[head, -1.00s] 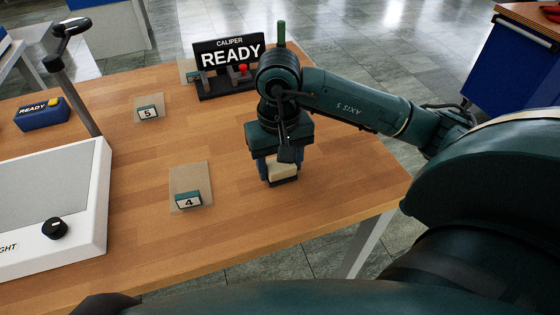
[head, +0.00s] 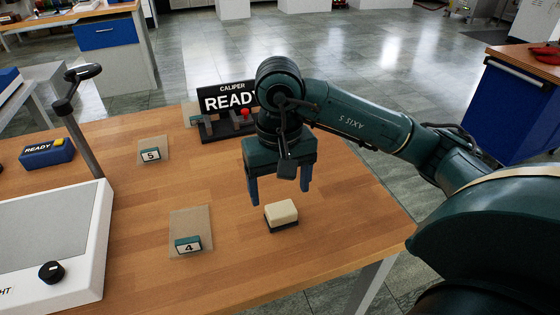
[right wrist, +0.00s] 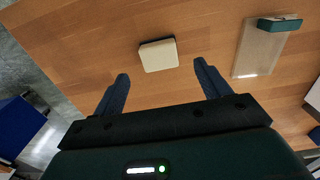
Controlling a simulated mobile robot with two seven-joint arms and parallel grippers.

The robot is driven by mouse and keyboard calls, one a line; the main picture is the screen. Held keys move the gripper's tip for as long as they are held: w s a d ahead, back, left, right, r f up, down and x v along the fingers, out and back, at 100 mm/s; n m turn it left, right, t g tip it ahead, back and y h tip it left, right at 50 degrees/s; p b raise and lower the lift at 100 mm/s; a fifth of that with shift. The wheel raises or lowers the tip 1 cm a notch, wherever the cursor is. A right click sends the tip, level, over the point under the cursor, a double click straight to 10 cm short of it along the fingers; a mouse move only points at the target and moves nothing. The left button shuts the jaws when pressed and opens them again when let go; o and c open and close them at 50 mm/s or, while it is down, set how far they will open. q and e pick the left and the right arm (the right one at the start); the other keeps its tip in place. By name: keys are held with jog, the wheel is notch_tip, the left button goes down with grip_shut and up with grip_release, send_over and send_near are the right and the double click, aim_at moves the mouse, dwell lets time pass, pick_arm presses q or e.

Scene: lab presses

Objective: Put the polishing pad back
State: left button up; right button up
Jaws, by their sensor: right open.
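The polishing pad, a cream block with a dark underside (head: 281,212), lies on the wooden table right of the number 4 marker; it also shows in the right wrist view (right wrist: 158,55). My right gripper (head: 279,194) is open and empty above the pad, its two blue fingers clear of it. In the right wrist view the pad sits beyond and between the fingertips (right wrist: 161,70). The tan mat with the number 4 sign (head: 191,222) is bare; it also shows in the right wrist view (right wrist: 257,48). My left gripper is not in view.
A caliper stand with a READY sign (head: 226,98) is behind my right gripper, partly hidden by it. A tan mat with a 5 sign (head: 152,147), a blue READY box (head: 46,153) and a white light panel (head: 95,250) are leftward. Table around the pad is clear.

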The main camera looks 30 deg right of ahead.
aim_at(280, 209)
notch_tip(280, 209, up, 6)
jog(key=shift+f+p, duration=0.1)
jog(key=shift+p, duration=0.3)
dwell(0.4)
